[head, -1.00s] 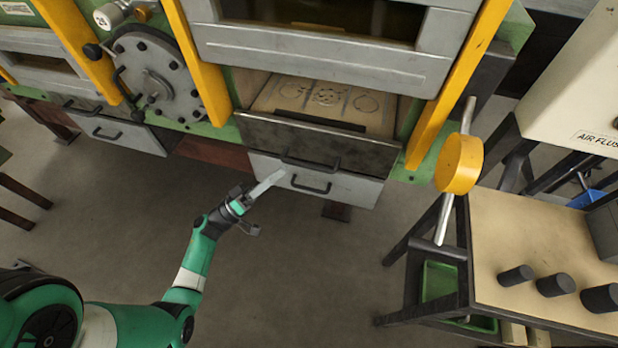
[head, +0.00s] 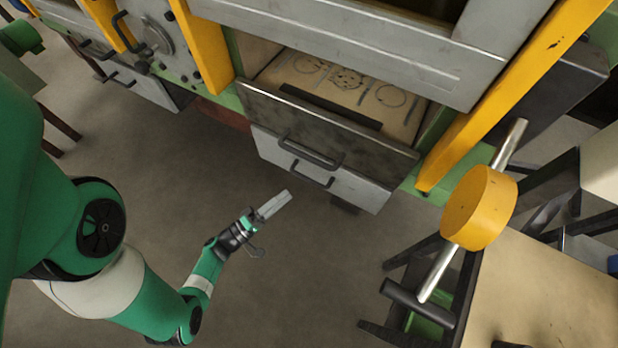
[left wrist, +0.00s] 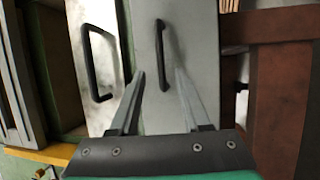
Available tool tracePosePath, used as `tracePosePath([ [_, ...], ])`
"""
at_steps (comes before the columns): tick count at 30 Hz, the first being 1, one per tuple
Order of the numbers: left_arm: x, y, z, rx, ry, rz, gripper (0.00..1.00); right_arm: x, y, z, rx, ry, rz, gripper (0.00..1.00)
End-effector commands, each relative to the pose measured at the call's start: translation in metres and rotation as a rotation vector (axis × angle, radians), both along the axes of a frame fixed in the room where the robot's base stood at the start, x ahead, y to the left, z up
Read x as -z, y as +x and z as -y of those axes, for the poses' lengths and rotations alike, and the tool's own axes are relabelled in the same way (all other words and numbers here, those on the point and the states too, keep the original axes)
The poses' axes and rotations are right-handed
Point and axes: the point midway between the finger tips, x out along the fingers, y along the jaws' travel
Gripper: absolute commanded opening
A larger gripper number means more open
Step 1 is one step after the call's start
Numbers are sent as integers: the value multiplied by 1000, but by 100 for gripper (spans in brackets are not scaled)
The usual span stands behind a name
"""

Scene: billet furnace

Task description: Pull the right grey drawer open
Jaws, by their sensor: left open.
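The right grey drawer (head: 350,188) is low on the furnace front and looks shut, with a black bar handle (head: 312,174). My left gripper (head: 277,204) is open and empty, in front of and below the drawer in the head view, apart from it. In the left wrist view, the grey drawer front (left wrist: 200,40) faces the fingers (left wrist: 160,76). Its handle (left wrist: 160,50) appears upright there, just beyond the fingertips and in line with the gap between them. My right gripper is not in view.
A dark metal front (head: 330,128) with its own handle (head: 310,152) sits directly above the drawer. Another grey drawer (head: 140,86) is at the left. A yellow round piece on a metal bar (head: 480,207) and a table (head: 550,290) stand at the right. The floor before the drawer is clear.

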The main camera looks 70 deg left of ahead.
Motion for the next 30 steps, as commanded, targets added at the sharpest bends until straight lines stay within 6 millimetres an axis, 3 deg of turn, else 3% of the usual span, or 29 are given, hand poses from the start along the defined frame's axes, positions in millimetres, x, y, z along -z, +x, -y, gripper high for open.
tracePosePath([
  [18,-14,84,-27,5,-5,4,47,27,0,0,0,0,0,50],
  [28,-16,90,-29,1,-8,1,47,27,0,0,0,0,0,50],
  [30,-16,90,-29,1,-8,1,38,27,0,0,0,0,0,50],
])
